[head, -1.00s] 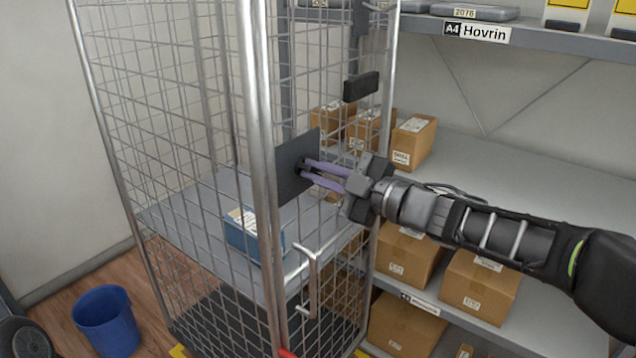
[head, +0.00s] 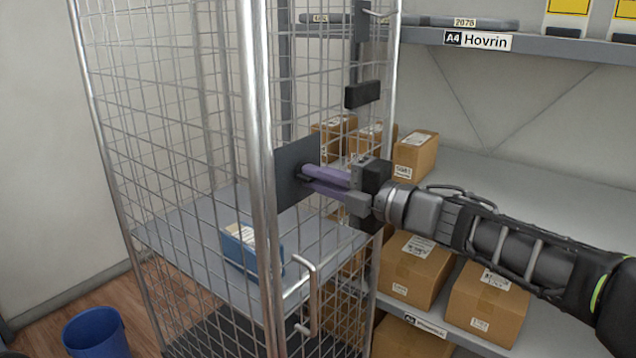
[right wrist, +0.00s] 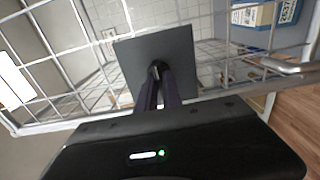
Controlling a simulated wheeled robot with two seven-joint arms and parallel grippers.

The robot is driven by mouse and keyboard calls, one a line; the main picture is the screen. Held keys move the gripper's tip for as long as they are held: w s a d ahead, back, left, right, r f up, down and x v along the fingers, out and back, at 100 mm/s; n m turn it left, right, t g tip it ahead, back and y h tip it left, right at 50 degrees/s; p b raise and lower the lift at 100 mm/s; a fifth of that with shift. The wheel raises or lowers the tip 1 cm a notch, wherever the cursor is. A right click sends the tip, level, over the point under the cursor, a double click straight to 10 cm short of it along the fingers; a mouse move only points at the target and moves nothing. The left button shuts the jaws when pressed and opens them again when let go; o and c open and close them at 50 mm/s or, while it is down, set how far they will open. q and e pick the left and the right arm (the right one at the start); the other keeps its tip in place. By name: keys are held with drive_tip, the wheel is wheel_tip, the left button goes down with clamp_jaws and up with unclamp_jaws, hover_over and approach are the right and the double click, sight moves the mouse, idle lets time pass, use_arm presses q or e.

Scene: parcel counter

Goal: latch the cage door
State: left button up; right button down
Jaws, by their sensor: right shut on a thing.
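The wire-mesh cage door (head: 335,243) is the narrow face at the right of the tall roll cage (head: 170,130), beside a thick silver post. A dark square latch plate (head: 287,185) is fixed on the door near that post. My right gripper (head: 306,178) comes in from the right, with its purple fingers shut on a small dark latch knob (right wrist: 156,68) at the plate. The fingers hide most of the knob. I cannot tell whether the door sits flush with its frame. My left gripper is out of view.
A silver bar handle (head: 314,290) sticks out low on the door. A blue box (head: 240,250) lies on the cage's grey shelf. Shelving (head: 500,165) with several cartons stands behind my right arm. A blue bin (head: 95,335) is on the floor at left.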

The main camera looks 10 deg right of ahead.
idle(0.3)
drive_tip(key=c, duration=1.5)
unclamp_jaws()
drive_tip(key=v, duration=0.7)
drive_tip(key=shift+s+d, duration=0.2)
drive_tip(key=shift+s, duration=0.15)
